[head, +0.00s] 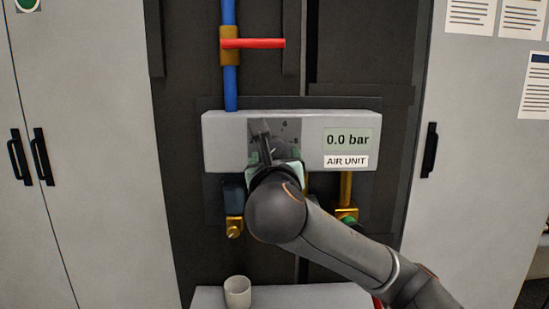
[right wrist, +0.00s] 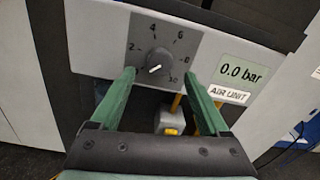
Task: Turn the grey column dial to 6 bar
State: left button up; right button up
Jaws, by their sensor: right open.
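The grey column dial (right wrist: 158,61) is a round knob on a grey panel, with printed numbers from 2 to 10 around it in the right wrist view. Its white mark sits at the lower left of the knob. The display (right wrist: 240,71) reads 0.0 bar; it also shows in the head view (head: 347,139). My right gripper (right wrist: 161,73) is open, its green fingers on either side of the dial with gaps between. In the head view my right gripper and wrist cover most of the dial. My left gripper is not in view.
The air unit (head: 224,145) is a light box on a dark panel. A red lever (head: 262,43) is on the blue pipe above it. Brass fittings (head: 234,227) hang below. A white cup (head: 237,292) stands on a ledge underneath. Grey cabinets flank the unit.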

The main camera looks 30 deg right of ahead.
aim_at(275, 148)
jog(key=x, duration=0.5)
jog(key=shift+s, duration=0.1)
grip_shut()
dwell(0.5)
